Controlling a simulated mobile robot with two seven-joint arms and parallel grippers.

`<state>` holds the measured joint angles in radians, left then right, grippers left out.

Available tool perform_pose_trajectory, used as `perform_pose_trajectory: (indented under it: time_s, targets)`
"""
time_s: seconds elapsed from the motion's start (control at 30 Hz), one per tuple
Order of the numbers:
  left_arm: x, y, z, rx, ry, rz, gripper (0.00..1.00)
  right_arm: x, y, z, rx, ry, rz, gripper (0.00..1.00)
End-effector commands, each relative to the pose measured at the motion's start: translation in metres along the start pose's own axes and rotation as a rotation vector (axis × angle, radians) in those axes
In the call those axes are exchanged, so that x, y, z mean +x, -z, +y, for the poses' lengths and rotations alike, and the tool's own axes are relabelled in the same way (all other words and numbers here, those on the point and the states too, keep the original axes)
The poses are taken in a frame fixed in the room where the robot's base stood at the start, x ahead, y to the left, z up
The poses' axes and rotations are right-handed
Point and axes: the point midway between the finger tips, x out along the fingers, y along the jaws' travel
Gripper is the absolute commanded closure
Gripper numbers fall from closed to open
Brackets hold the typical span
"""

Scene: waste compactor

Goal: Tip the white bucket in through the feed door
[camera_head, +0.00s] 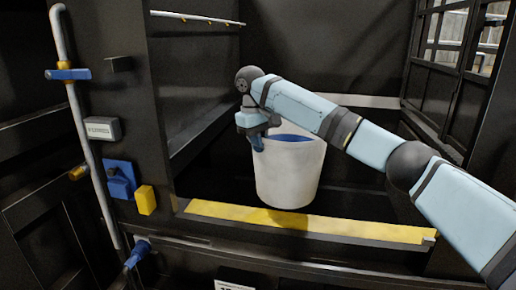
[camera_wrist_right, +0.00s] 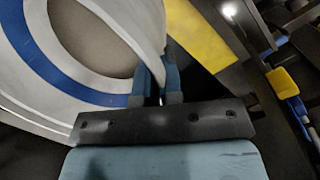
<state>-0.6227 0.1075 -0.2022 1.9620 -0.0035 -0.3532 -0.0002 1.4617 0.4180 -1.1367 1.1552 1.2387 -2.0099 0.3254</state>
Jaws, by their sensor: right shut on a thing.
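The white bucket (camera_head: 290,178) is nearly upright in the dark feed door opening, just above or behind the yellow sill strip (camera_head: 370,230). Its base overlaps the strip's back edge in the head view; whether it touches cannot be told. My right gripper (camera_head: 257,140) is shut on the left side of its rim. In the right wrist view the gripper (camera_wrist_right: 158,92) pinches the rim, and the bucket (camera_wrist_right: 30,100) shows a blue band inside and a grey-brown interior. My left gripper is not in view.
The dark left post carries a grey pipe (camera_head: 90,160), a blue fitting (camera_head: 120,178) and a yellow block (camera_head: 146,200). A blue-handled part (camera_head: 137,254) sticks out below the sill. A barred frame (camera_head: 455,60) stands at the right. The opening's interior behind the bucket looks empty.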

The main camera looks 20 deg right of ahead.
Motion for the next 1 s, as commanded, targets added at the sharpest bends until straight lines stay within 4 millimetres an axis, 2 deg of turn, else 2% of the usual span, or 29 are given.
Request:
perform_pose_trajectory:
  time_s: [0.4,0.7,0.83,1.0]
  targets:
    - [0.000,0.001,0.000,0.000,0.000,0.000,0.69,-0.002,0.026,0.031,0.002,-0.001,0.002,1.00]
    - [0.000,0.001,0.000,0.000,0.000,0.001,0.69,-0.003,0.039,0.047,0.003,-0.001,0.005,1.00]
    - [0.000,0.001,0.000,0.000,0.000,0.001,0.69,-0.002,0.043,0.053,0.001,0.004,0.006,1.00]
    - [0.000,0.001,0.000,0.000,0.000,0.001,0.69,-0.012,0.040,0.055,0.000,0.064,0.059,1.00]
